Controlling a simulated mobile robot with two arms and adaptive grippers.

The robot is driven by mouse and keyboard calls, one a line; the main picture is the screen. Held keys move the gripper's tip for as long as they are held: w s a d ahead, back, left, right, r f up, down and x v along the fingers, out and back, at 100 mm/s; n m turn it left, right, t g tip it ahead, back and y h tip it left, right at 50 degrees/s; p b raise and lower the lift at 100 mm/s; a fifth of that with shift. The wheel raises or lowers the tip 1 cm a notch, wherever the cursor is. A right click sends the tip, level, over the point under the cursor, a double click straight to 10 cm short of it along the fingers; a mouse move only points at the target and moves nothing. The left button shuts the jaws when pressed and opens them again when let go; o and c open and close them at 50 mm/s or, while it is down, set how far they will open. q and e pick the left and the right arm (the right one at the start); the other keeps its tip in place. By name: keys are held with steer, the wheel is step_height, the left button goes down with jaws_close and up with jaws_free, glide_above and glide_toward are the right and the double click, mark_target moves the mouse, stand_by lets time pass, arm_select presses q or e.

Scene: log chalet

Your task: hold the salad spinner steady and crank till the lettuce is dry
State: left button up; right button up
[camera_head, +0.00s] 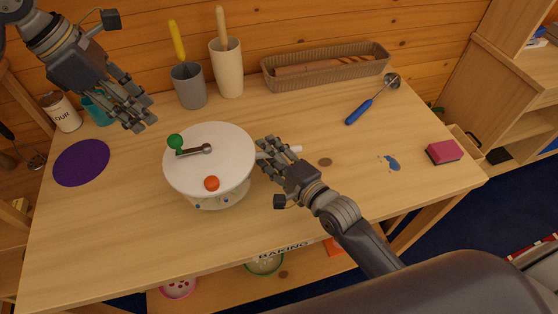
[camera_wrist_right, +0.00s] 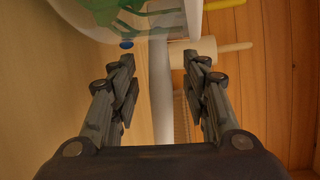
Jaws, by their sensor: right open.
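The salad spinner (camera_head: 222,152) stands upright on the wooden table, with a white lid, a dark crank arm with a green knob (camera_head: 175,142), and an orange-red button (camera_head: 211,183). In the right wrist view its clear bowl (camera_wrist_right: 95,35) shows green lettuce (camera_wrist_right: 118,14) inside. A pale side handle (camera_head: 295,149) sticks out to the right. My right gripper (camera_head: 264,152) is open beside the bowl, with the handle (camera_wrist_right: 161,90) between its fingers; contact cannot be told. My left gripper (camera_head: 146,115) looks open and empty, raised up and left of the spinner, apart from the knob.
A purple round mat (camera_head: 82,163), a flour canister (camera_head: 62,113) and a teal cup (camera_head: 97,109) are at left. A grey pot (camera_head: 188,88), a cream utensil holder (camera_head: 227,70) and a bread basket (camera_head: 325,68) line the back. A blue-handled ladle (camera_head: 366,104) and pink sponge (camera_head: 444,151) lie right. The front is clear.

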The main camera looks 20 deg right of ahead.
steer(key=shift+w+a, duration=0.15)
steer(key=shift+w, duration=0.1)
